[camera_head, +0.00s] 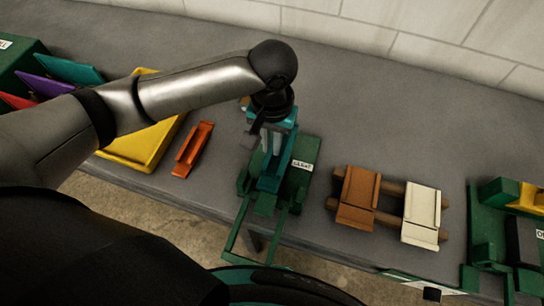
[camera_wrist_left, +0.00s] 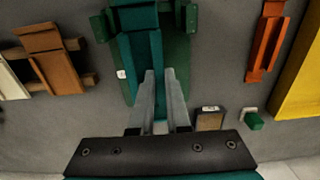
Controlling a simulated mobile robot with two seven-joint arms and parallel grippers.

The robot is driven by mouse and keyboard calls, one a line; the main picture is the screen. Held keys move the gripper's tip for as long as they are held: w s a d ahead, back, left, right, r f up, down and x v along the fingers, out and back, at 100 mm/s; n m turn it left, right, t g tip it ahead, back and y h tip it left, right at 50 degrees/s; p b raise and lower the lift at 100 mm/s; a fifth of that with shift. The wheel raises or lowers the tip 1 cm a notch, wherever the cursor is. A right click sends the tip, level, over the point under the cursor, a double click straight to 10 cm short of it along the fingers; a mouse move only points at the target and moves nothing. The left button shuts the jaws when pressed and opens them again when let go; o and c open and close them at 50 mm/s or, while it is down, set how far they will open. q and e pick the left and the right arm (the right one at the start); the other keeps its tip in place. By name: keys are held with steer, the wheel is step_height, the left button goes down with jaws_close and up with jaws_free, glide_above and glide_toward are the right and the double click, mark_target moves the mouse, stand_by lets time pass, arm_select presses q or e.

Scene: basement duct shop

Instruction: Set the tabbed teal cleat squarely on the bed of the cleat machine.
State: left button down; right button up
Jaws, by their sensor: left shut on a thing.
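The teal cleat (camera_head: 270,181) is long and narrow and lies over the green cleat machine (camera_head: 302,178), which bears a white label reading CLEAT. My left gripper (camera_head: 271,140) points down and is shut on the teal cleat. In the left wrist view the two grey fingers (camera_wrist_left: 158,78) meet the teal cleat (camera_wrist_left: 142,48), which runs lengthwise over the green machine (camera_wrist_left: 179,60). The cleat looks roughly in line with the machine; whether it touches the bed I cannot tell. The fingers and arm hide part of it. My right gripper is not in view.
An orange piece (camera_head: 194,149) and a yellow tray-like piece (camera_head: 112,151) lie to the left. Brown (camera_head: 358,198) and cream (camera_head: 421,214) pieces rest on wooden bars to the right. Another green machine (camera_head: 487,219) stands at far right. The bench behind is clear.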

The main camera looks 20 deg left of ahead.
mark_target(271, 158)
arm_select(q)
steer(key=shift+f+b, duration=0.35)
steer(key=shift+f, duration=2.35)
steer(key=shift+f, duration=0.1)
steer(key=c, duration=0.9)
jaws_free()
step_height(271, 158, up, 12)
steer(key=shift+d+r+p, duration=0.1)
steer(key=shift+r+p, duration=0.05)
steer(key=shift+p, duration=0.75)
